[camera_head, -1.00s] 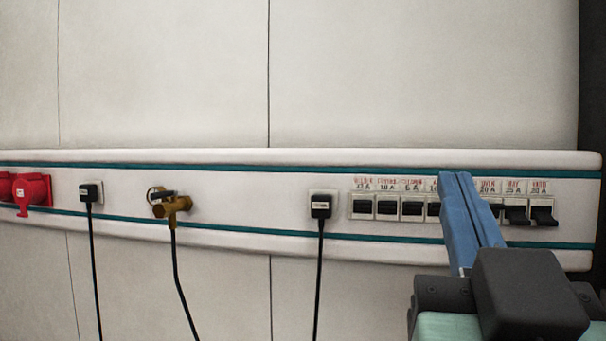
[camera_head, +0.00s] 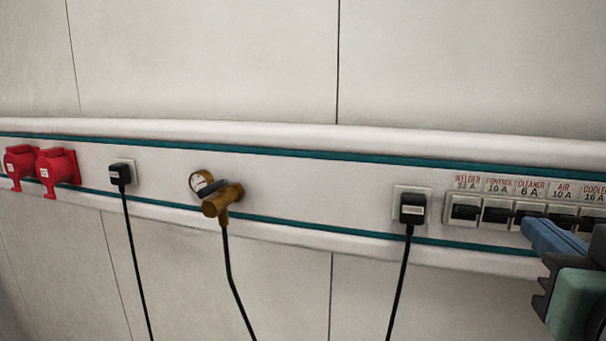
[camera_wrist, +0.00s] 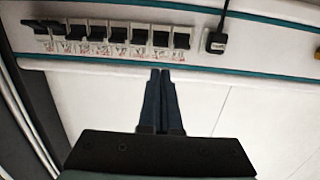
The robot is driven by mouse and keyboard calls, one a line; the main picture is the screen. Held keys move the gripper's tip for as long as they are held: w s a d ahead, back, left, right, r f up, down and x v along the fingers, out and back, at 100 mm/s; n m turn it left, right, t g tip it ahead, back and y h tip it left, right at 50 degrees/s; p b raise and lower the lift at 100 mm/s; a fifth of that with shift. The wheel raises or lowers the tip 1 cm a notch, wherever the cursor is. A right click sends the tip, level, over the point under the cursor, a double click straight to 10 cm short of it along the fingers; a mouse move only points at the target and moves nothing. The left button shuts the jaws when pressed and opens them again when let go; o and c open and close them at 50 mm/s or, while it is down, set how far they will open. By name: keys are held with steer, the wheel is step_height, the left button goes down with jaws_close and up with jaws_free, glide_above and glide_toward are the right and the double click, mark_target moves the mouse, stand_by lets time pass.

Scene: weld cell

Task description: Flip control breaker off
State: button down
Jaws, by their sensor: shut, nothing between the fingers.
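The control breaker (camera_head: 497,214) is a black toggle in a white frame under the red label "CONTROL 10 A". It is second from the left in the breaker row, between the welder breaker (camera_head: 465,212) and the cleaner breaker (camera_head: 528,212). Its toggle looks like the welder's; its exact position is hard to tell. My gripper (camera_head: 531,226) has its blue fingers together and empty, in front of the row near the cleaner and air breakers. The wrist view shows the row inverted, with my fingertips (camera_wrist: 160,72) pointing at the control breaker (camera_wrist: 161,37), apart from it.
A black plug (camera_head: 412,208) with a hanging cable sits left of the breakers. Further left are a brass valve with gauge (camera_head: 219,200), another black plug (camera_head: 120,174) and red sockets (camera_head: 55,167). The wall above the rail is clear.

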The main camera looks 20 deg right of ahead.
mark_target(499, 213)
steer(key=shift+s, duration=0.15)
steer(key=p+x, duration=0.6)
steer(key=x, duration=0.4)
stand_by(0.5)
steer(key=shift+f, duration=0.15)
steer(key=shift+f+b, duration=0.1)
steer(key=shift+b, duration=0.4)
